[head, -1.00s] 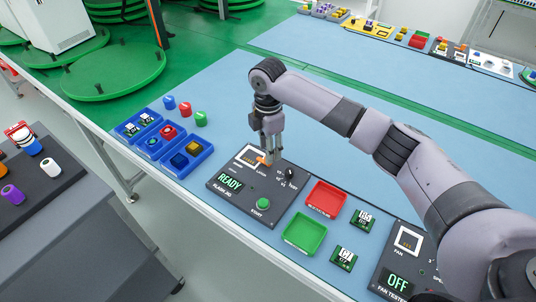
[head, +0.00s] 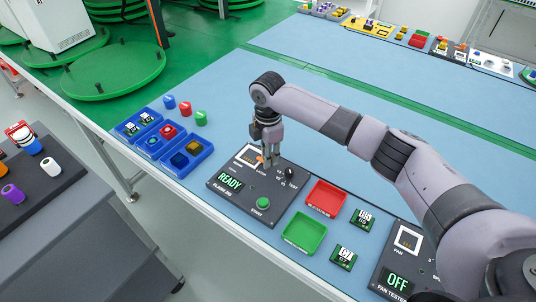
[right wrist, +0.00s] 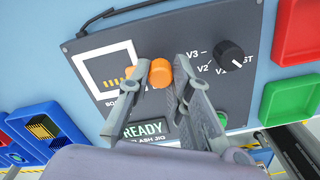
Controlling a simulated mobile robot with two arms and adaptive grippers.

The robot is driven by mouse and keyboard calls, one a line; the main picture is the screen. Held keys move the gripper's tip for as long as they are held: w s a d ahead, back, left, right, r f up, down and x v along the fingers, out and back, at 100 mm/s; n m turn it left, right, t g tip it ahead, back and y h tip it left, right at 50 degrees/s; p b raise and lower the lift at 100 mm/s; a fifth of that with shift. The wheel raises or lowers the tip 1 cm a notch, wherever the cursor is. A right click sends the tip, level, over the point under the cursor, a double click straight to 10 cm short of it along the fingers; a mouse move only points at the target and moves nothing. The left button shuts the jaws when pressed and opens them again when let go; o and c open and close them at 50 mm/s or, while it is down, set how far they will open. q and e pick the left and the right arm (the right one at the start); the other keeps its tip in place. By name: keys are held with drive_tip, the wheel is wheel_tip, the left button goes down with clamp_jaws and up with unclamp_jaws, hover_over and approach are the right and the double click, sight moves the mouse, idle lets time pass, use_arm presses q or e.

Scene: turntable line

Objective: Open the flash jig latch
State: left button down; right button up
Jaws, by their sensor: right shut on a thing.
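The flash jig (head: 225,198) is a dark panel on the blue table, with a READY display, a white-framed board window, a black knob and a green START button. Its orange latch (head: 261,159) is beside the board window, partly hidden by my gripper in the head view. My right gripper (head: 271,162) points down at the latch. In the right wrist view, the latch's orange knob (right wrist: 161,73) is between the two fingers, which are shut on it; another orange piece shows left of the left finger. My left gripper is in neither view.
A red tray (head: 326,198) and a green tray (head: 303,233) lie right of the jig, with small boards beside them. The fan tester (head: 397,270) is farther right. Blue bins (head: 187,158) stand left of the jig. The table behind the jig is clear.

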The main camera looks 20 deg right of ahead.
clamp_jaws()
drive_tip(key=shift+r+m+p, duration=0.15)
drive_tip(key=shift+m+p, duration=0.15)
drive_tip(key=shift+p, duration=0.35)
drive_tip(key=m+p, duration=0.8)
drive_tip(key=p, duration=0.2)
drive_tip(key=shift+s, duration=0.1)
drive_tip(key=m+p, duration=0.3)
drive_tip(key=m, duration=0.1)
drive_tip(key=shift+m, duration=0.3)
drive_tip(key=m+p, duration=0.2)
drive_tip(key=m, duration=0.2)
drive_tip(key=shift+m+p, duration=0.3)
drive_tip(key=o, duration=0.6)
unclamp_jaws()
